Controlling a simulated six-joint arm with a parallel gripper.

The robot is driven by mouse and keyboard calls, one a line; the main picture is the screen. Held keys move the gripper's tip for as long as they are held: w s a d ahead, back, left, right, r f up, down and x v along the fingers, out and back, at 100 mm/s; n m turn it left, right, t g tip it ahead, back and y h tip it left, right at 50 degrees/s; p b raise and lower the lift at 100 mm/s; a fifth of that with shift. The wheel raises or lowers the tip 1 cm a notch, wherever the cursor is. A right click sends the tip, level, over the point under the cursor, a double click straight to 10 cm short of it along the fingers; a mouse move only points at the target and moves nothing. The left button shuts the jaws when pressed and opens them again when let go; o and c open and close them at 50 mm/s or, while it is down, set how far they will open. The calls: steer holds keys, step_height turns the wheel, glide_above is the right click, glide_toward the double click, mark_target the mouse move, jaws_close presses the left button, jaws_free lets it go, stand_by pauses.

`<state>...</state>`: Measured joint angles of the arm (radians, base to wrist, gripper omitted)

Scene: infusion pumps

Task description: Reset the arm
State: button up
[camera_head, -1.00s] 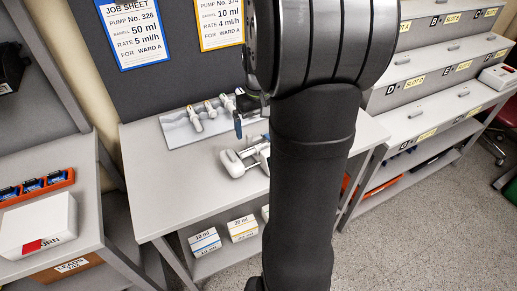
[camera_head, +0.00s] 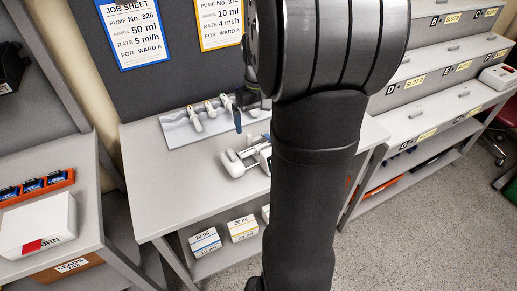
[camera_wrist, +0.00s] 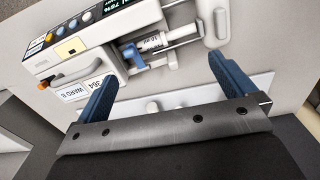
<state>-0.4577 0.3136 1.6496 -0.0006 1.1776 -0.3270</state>
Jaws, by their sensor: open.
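My gripper (camera_wrist: 160,68) is open, its two blue fingers spread with nothing held between them. A white infusion pump (camera_wrist: 75,48) lies beyond the fingers in the wrist view, with a lit display, a label reading 364 WARD B and a syringe (camera_wrist: 155,42) by a blue clamp. The pump's left part (camera_head: 237,166) shows on the bench in the head view; my arm hides the rest. The fingers appear apart from the pump.
A grey tray (camera_head: 178,132) with several syringes stands at the back of the bench (camera_head: 150,180). Two job sheets hang on the dark panel. Syringe boxes (camera_head: 204,241) sit on the shelf below. Slotted grey shelving (camera_head: 430,95) stands right. A white box (camera_head: 38,225) is at left.

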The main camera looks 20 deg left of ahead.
step_height(320, 180, up, 8)
steer(key=shift+f, duration=0.25)
